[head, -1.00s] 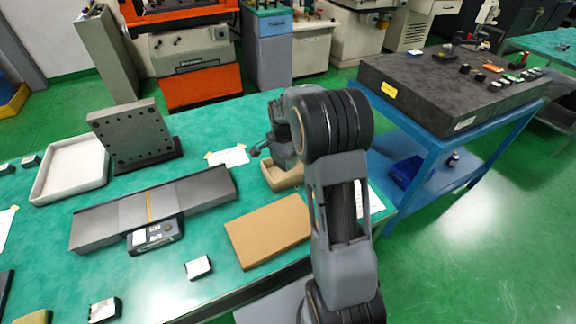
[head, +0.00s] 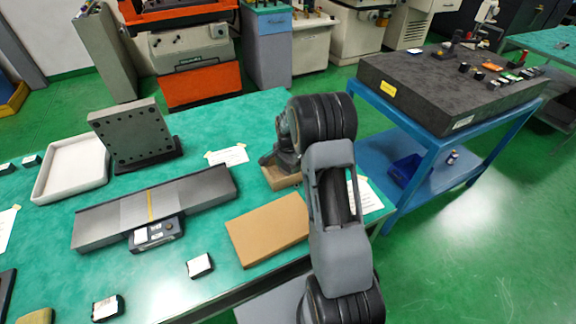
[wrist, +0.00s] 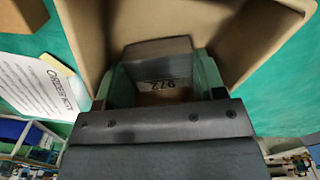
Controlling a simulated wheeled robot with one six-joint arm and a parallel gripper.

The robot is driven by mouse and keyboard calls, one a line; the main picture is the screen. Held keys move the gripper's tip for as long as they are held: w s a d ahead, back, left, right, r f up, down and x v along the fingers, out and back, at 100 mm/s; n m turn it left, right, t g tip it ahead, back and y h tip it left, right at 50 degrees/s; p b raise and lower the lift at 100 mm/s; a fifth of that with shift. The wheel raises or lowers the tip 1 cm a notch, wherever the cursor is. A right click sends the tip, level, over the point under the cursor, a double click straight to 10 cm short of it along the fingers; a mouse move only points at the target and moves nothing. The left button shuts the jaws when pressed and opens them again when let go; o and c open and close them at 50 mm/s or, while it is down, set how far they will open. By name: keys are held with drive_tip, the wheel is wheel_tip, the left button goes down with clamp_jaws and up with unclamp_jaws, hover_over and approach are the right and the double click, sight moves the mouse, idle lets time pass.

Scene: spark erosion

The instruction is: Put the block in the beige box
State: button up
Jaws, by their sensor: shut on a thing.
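My gripper (wrist: 163,82) is shut on a grey block (wrist: 158,50), which has dark digits on the face towards the wrist camera. In the wrist view the block is between the walls of the open beige box (wrist: 95,25). I cannot tell whether it touches the box floor. In the head view the box (head: 279,182) stands on the green table, partly hidden by my arm. My gripper is low over it there, and the block is hidden.
A flat brown carton (head: 268,230) lies in front of the box. A paper sheet (head: 228,156) lies left of it. A long grey instrument (head: 155,207), a drilled angle plate (head: 133,137) and a white tray (head: 72,168) stand further left. A blue cart (head: 437,157) is to the right.

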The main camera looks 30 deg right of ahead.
sight(288, 167)
drive_tip(key=shift+f, duration=0.2)
drive_tip(key=o, duration=1.1)
drive_tip(key=shift+r, duration=0.1)
wheel_tip(288, 167, up, 12)
drive_tip(key=s+a+r+n+t, duration=0.2)
drive_tip(key=s+a+r+n, duration=0.5)
drive_tip(key=s, duration=0.3)
drive_tip(key=shift+s+a+f+n+t+b, duration=0.2)
drive_tip(key=shift+s+a+n, duration=0.85)
drive_tip(key=shift+s, duration=1.05)
drive_tip(key=shift+s+a+f+n+t+b, duration=0.1)
drive_tip(key=shift+s+a+n+t, duration=0.25)
drive_tip(key=shift+s+a+n, duration=1.25)
drive_tip(key=shift+s+a+f+n+t+b, duration=0.2)
drive_tip(key=shift+s+n, duration=0.55)
drive_tip(key=shift+s, duration=1.9)
drive_tip(key=shift+d, duration=0.15)
